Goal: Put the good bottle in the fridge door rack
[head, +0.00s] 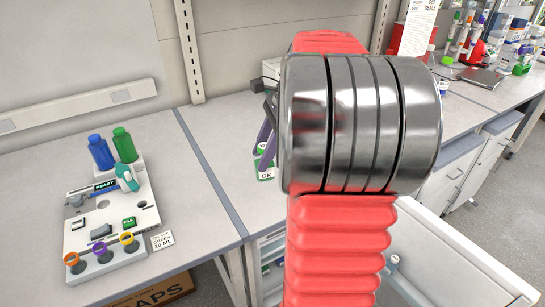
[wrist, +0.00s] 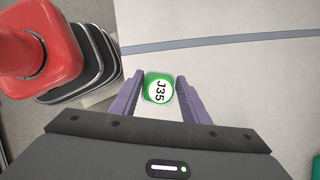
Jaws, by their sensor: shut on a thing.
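A small bottle with a green cap (wrist: 159,88) is between the two purple fingers of my gripper (wrist: 160,77) in the wrist view. Its round white cap label reads J35. My gripper is shut on it. In the head view the bottle (head: 265,172) shows a label reading OK, and my arm hides much of the gripper. The bottle is over or on the grey bench; I cannot tell if it touches. No fridge door rack is clearly recognisable; the area behind and below my arm is partly hidden.
A dispenser unit (head: 104,222) with blue and green bottles stands on the left bench, beside a card reading GREEN 20 ML (head: 162,240). An open white compartment (head: 440,250) is at lower right. Small items show below the bench edge. A crowded bench is at back right.

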